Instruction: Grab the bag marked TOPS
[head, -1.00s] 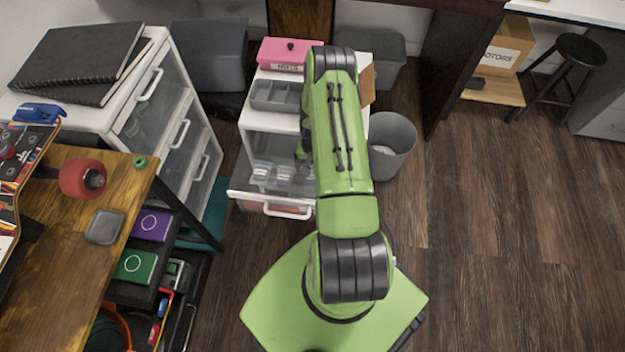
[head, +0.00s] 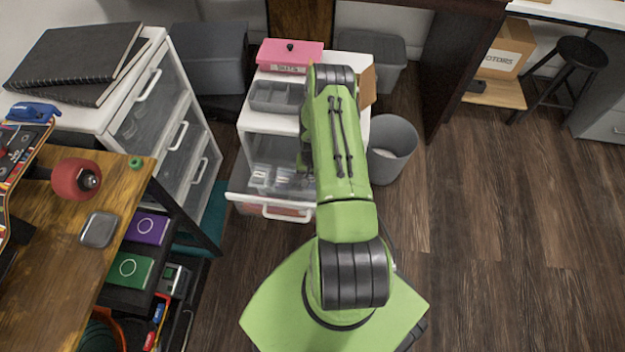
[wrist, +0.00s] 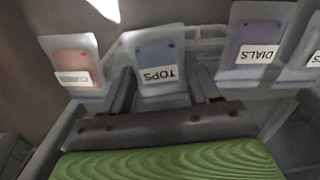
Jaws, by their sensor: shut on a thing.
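The bag marked TOPS (wrist: 162,55) is a clear bag with blue-grey contents and a white label, which reads upside down in the wrist view. It stands between the two dark fingers of my gripper (wrist: 162,80), which is shut on it. A bag with reddish contents (wrist: 72,55) is to its left, and a bag marked DIALS (wrist: 252,45) is to its right, both outside the fingers. In the head view the open drawer (head: 272,212) holds small bags, and my arm hides most of my gripper and the TOPS bag.
The white drawer unit carries a grey divided tray (head: 277,97) and a pink box (head: 290,55). A grey bin (head: 392,150) stands to its right. A larger drawer cabinet (head: 150,110) and a wooden bench (head: 60,250) are at left. The floor at right is clear.

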